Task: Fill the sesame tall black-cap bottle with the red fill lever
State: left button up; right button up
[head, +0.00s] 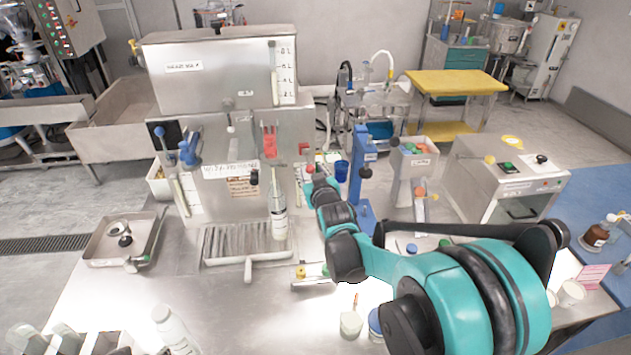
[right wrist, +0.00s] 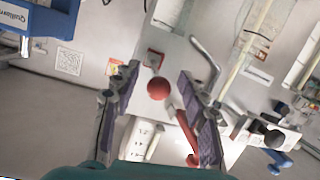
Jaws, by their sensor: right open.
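The red fill lever (head: 269,142) is on the front of the steel filling machine. Its red ball knob (head: 310,168) sticks out to the right. In the right wrist view the knob (right wrist: 158,88) lies between the open fingers of my right gripper (right wrist: 152,98), with gaps on both sides. In the head view the right gripper (head: 313,182) is at the machine's right front and is partly hidden by its own arm. A tall clear bottle (head: 279,215) with a label stands upright below the red lever, on the drip grate's right side. I cannot read its label. My left gripper is not in view.
A blue lever (head: 188,152) is on the machine's left. A drip grate (head: 222,243) is below, and a metal tray (head: 98,252) with small parts is at left. A blue stand (head: 362,165) rises close to my right arm. Another bottle (head: 172,328) is at the front left.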

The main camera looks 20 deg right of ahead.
jog(key=v, duration=1)
jog(key=shift+s, duration=0.25)
jog(key=shift+a+r, duration=0.1)
jog(key=s+a+f+g+y+b, duration=0.1)
jog(key=s+a+f+g, duration=0.3)
jog(key=s+f, duration=0.3)
jog(key=s+a+f+g+y+b, duration=0.2)
jog(key=s+a+f+g, duration=0.2)
jog(key=s, duration=1)
notch_tip(320, 180, down, 3)
jog(key=shift+a+b, duration=0.3)
jog(key=shift+a, duration=0.55)
jog(key=shift+c, duration=0.3)
dwell(0.6)
